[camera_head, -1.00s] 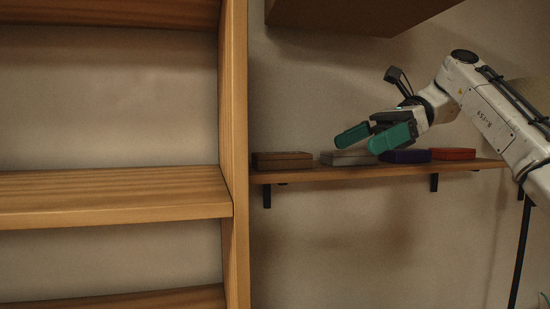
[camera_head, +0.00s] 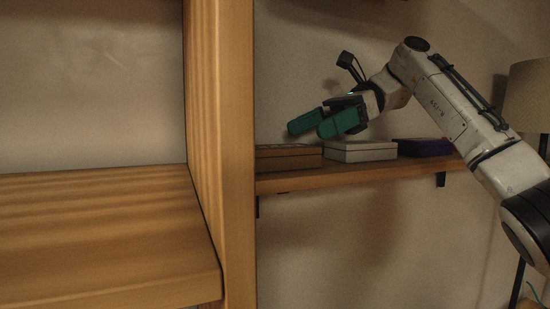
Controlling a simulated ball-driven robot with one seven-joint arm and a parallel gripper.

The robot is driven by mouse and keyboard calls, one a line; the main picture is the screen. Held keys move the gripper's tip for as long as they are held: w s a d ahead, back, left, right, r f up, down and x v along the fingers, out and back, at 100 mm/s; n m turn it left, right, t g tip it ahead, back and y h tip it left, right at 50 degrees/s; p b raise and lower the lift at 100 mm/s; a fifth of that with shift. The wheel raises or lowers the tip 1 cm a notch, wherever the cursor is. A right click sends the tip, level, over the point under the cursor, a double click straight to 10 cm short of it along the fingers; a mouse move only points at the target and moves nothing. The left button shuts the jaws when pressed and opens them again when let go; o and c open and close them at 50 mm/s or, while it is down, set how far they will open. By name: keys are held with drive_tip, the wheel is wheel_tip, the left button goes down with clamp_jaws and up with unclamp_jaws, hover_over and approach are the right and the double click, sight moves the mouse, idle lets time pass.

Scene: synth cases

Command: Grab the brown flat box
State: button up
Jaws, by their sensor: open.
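The brown flat box (camera_head: 288,158) lies on the wall shelf, at its left end, right beside the wooden upright; its left end is cut off from view by that upright. My gripper (camera_head: 308,125) has teal fingers and is open. It hangs above the shelf, with its fingertips pointing left, over the right part of the brown box in the picture. I see no contact with the box, and nothing shows between the fingers.
A white-grey flat box (camera_head: 362,151) lies right of the brown one, then a dark purple box (camera_head: 425,147). The wooden upright (camera_head: 222,150) of a shelving unit stands at the left, with an empty board (camera_head: 100,235). A lamp shade (camera_head: 528,97) is at the right.

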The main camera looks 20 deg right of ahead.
sight(270, 147)
drive_tip(key=shift+p+x, duration=0.75)
drive_tip(key=shift+x, duration=3.1)
drive_tip(key=shift+w+f, duration=0.1)
drive_tip(key=shift+w, duration=0.1)
drive_tip(key=shift+c, duration=0.2)
drive_tip(key=c, duration=0.9)
